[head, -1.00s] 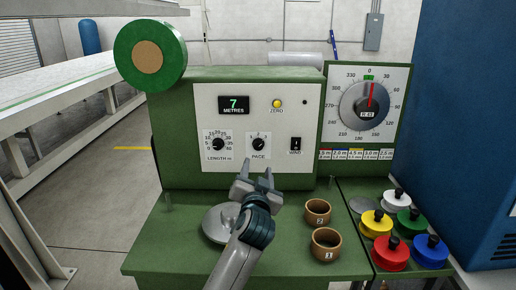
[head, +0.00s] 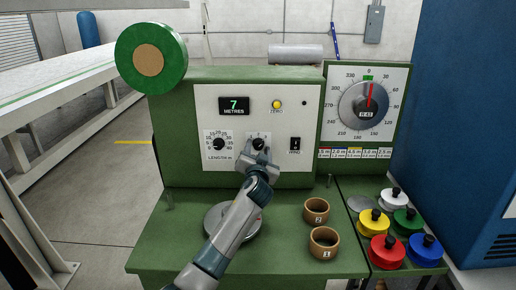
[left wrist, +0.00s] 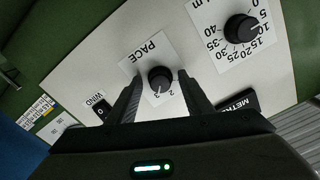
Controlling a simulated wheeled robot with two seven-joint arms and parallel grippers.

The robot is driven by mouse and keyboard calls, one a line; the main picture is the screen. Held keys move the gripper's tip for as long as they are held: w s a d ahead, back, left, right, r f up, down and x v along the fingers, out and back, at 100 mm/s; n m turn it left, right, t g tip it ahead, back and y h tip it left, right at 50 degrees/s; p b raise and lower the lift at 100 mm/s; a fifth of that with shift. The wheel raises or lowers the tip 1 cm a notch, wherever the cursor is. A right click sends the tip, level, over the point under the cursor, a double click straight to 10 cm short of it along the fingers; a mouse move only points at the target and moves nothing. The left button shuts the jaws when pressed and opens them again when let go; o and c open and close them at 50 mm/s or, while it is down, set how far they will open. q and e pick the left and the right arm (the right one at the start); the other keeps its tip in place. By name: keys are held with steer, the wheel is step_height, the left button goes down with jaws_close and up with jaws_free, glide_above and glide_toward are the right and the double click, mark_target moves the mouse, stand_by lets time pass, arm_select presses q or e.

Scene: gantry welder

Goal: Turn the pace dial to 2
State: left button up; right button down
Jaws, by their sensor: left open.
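The pace dial (head: 259,144) is a small black knob on a white label, on the white front panel of the green machine. It also shows in the left wrist view (left wrist: 160,79), with the figures 2 and 3 readable beside it. My left gripper (head: 258,152) is open at the panel, and its fingers (left wrist: 157,88) stand on either side of the pace dial. I cannot tell whether they touch it. In the head view the fingers partly cover the dial's lower part and its label. My right gripper is not in view.
The length dial (head: 218,144) is left of the pace dial and the wind switch (head: 295,144) is right of it. The display (head: 234,105) reads 7 metres. Two brown cups (head: 317,211) and several coloured spools (head: 388,250) stand on the green bench.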

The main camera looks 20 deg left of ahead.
arm_select(q)
steer(key=shift+w, duration=0.15)
steer(key=c, duration=1.1)
steer(key=shift+o, duration=0.2)
steer(key=shift+f, duration=0.1)
